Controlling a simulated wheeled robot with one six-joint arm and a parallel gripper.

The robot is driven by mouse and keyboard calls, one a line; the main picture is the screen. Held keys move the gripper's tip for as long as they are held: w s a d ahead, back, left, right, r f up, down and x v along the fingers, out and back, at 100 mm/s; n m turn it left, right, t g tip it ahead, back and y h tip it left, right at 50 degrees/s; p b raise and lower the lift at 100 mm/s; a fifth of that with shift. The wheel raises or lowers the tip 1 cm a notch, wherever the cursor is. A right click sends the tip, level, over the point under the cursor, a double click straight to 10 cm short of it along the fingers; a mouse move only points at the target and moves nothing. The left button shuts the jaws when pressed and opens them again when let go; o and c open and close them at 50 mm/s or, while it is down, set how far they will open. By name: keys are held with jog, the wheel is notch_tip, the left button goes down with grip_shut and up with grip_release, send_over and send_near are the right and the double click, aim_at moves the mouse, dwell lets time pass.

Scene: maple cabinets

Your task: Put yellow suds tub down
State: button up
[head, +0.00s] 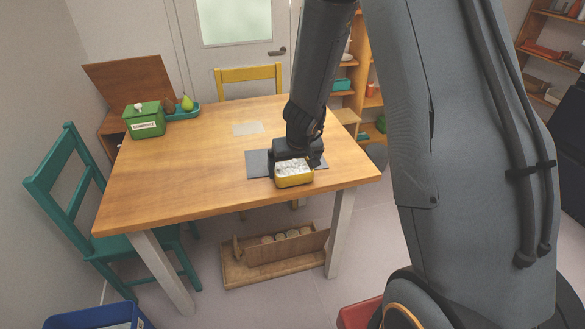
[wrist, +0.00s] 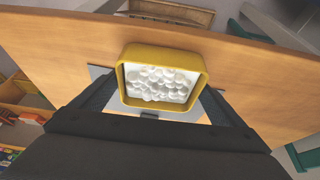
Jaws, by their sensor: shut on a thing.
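The yellow suds tub (head: 294,180) is a small yellow box filled with white foam, held over the near right part of the wooden table. In the wrist view the tub (wrist: 160,111) sits between the two dark fingers of my gripper (wrist: 158,100). My gripper (head: 293,164) is shut on the tub in the head view and points down. A grey mat (head: 258,163) lies on the table under and behind the tub. I cannot tell whether the tub touches the mat or hangs just above it.
The table (head: 190,170) has free room at its left and middle. A green compost box (head: 144,120) and a teal tray (head: 182,113) with a pear (head: 187,102) stand at the far left. A pale flat patch (head: 248,129) lies behind. A teal chair (head: 70,190) stands left and a yellow chair (head: 248,74) behind.

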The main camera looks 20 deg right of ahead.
jog(key=shift+f+b, duration=0.3)
jog(key=shift+b, duration=0.05)
jog(key=o, duration=1)
jog(key=shift+r, duration=0.15)
